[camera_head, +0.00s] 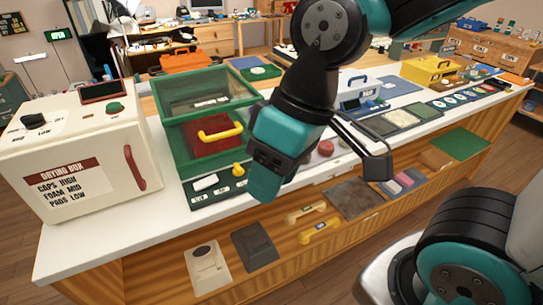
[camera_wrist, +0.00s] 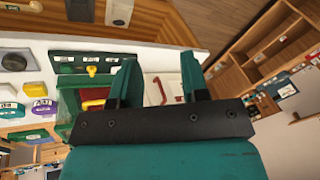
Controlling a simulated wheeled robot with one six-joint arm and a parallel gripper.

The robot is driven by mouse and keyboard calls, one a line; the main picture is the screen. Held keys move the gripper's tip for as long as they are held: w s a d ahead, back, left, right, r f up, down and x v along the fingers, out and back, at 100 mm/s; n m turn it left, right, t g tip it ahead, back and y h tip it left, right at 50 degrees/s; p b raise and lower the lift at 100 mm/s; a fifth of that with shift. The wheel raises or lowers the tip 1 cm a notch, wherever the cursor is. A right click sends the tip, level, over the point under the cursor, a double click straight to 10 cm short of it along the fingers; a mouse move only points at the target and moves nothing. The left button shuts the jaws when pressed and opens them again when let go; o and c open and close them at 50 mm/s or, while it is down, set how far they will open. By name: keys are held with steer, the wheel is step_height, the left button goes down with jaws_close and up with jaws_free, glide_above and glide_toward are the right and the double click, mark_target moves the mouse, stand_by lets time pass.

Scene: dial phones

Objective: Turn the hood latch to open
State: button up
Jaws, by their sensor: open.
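The latch also shows in the wrist view (camera_wrist: 91,71), left of my fingers. My gripper (camera_head: 264,178) hangs in front of the hood, just right of the latch and apart from it in the picture. In the wrist view its two teal fingers (camera_wrist: 160,78) are spread with nothing between them.
A white drying box (camera_head: 75,155) with a red handle (camera_head: 136,168) stands left of the hood. Right of my arm are a blue-handled case (camera_head: 358,92), sample tiles (camera_head: 412,117) and a yellow toolbox (camera_head: 430,68). A lower wooden shelf holds switch plates (camera_head: 207,268) and yellow handles (camera_head: 320,231).

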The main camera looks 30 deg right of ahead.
mark_target(238, 167)
steer(key=w+d+f+m+t+h+b, duration=0.1)
steer(key=w+d+f+m+t+h, duration=0.2)
steer(key=w, duration=0.8)
steer(key=w+d+f+m+t+h+b, duration=0.1)
steer(key=w+d+f+m, duration=0.2)
steer(key=w, duration=0.8)
steer(key=shift+m, duration=0.3)
steer(key=x, duration=1.6)
steer(key=shift+w+a+f+p, duration=0.25)
steer(key=shift+a+f+p, duration=0.05)
steer(key=shift+a, duration=0.05)
steer(key=shift+w+f, duration=0.3)
steer(key=shift+f, duration=0.4)
steer(key=shift+c, duration=0.4)
jaws_close()
